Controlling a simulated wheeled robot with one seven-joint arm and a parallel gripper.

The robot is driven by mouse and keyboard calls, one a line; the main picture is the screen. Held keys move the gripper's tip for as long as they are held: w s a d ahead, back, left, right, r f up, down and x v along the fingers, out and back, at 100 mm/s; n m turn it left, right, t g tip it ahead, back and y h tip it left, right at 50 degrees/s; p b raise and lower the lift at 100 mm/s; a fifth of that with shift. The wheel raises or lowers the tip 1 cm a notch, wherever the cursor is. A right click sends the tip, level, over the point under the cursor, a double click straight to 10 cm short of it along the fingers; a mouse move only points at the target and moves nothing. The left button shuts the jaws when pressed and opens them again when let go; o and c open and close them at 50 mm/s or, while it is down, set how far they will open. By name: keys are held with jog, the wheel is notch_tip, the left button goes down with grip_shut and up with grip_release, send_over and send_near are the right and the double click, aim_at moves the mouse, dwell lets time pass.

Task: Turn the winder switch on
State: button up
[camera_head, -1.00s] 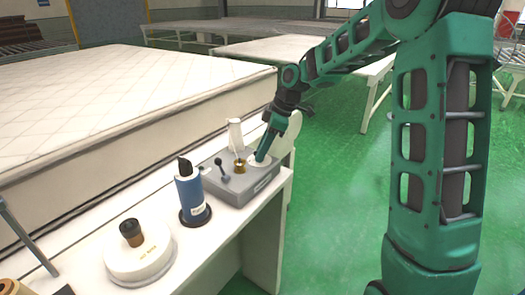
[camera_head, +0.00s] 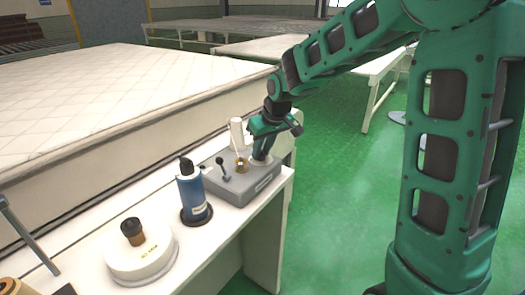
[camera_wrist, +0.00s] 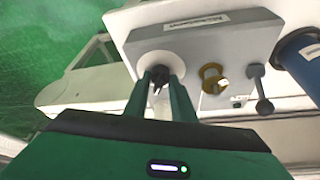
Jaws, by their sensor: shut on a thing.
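The winder (camera_head: 243,193) is a grey box at the right end of the white table. It carries a short lever with a dark ball knob (camera_head: 220,161), a brass-coloured part and a white disc. The winder also shows in the wrist view (camera_wrist: 205,45), with the lever (camera_wrist: 263,92) to the right of the brass part (camera_wrist: 212,79). My gripper (camera_head: 262,157) points down at the box's right end, over the white disc (camera_wrist: 178,58). Its fingers (camera_wrist: 160,80) are shut on a small dark post at the disc, mostly hidden between them. The lever stands apart from my fingers.
A white cone (camera_head: 237,133) stands behind the brass part. A blue bottle-like spool (camera_head: 192,190) and a round white device (camera_head: 140,258) stand to the left on the white table (camera_head: 213,240). A large mattress (camera_head: 110,105) lies behind. Green floor is open to the right.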

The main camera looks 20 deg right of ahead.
jog(key=m+h, duration=0.1)
jog(key=m, duration=0.3)
jog(key=shift+w+m+h, duration=0.1)
jog(key=shift+m+h, duration=0.3)
dwell(0.4)
jog(key=o, duration=1)
jog(key=shift+a, duration=0.1)
jog(key=v, duration=1)
jog(key=shift+s+a+r, duration=0.1)
jog(key=shift+s+r, duration=0.15)
jog(key=shift+s, duration=0.05)
